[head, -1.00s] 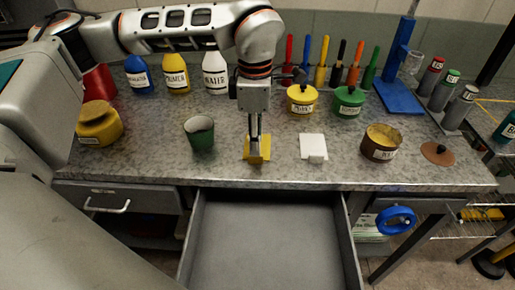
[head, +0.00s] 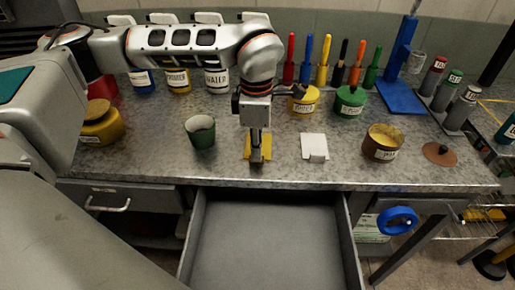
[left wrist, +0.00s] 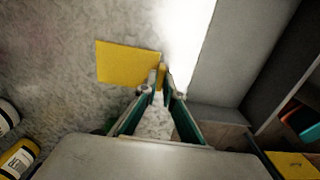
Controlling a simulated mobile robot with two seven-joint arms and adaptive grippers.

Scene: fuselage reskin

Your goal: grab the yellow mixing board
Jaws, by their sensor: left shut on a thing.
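The yellow mixing board (head: 266,153) lies near the front edge of the grey worktop, above the open drawer. My left gripper (head: 257,156) reaches down over it and hides its middle. In the left wrist view the board (left wrist: 124,62) is a flat yellow square with a narrow tab. The tab is between the fingertips of my left gripper (left wrist: 163,84), which is shut on it. Whether the board is clear of the worktop cannot be told. My right gripper is not in view.
A white board (head: 314,146) lies to the right, and a green cup (head: 201,132) stands to the left. Yellow (head: 303,99) and green (head: 350,101) lidded pots stand behind. The open drawer (head: 265,240) is empty.

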